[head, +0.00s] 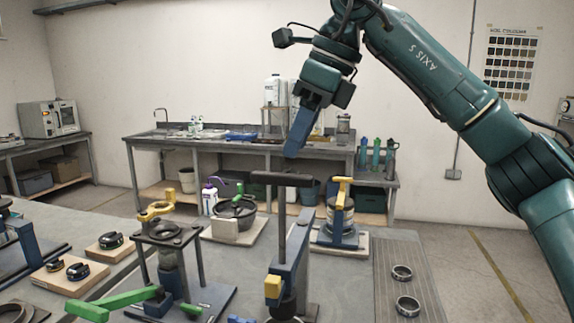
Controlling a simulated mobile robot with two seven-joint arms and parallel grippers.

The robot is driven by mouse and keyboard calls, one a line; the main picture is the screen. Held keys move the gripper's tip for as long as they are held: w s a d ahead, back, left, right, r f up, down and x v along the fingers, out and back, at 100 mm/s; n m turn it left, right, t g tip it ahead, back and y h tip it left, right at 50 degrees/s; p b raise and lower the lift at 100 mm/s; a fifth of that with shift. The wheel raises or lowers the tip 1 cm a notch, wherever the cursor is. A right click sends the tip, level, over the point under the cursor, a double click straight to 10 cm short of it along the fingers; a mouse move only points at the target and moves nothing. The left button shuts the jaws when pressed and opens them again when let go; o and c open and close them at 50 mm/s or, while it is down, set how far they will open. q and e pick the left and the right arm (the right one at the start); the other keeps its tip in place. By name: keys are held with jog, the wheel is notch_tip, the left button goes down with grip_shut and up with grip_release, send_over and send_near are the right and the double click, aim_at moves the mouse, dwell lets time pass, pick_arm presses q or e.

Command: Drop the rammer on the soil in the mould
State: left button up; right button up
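The rammer (282,215) stands upright at the front middle of the bench, with a dark T-bar handle on a thin rod. The rod runs down beside a blue-grey post (299,262) with a yellow block (272,287). The mould (284,318) is a round rim at its foot, cut by the bottom edge; the soil inside cannot be seen. My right gripper (295,150) points down with blue fingers just above the T-bar, apart from it in the picture. The fingers overlap, so their opening cannot be told. My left gripper is out of view.
A stand with a yellow ring and green lever (125,303) is on the left. Behind are a dark pan (236,207) and a blue device with a yellow handle (340,205). A ribbed mat (395,252) with two rings lies at right, mostly bare.

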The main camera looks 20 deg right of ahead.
jog(key=v, duration=0.6)
dwell(0.4)
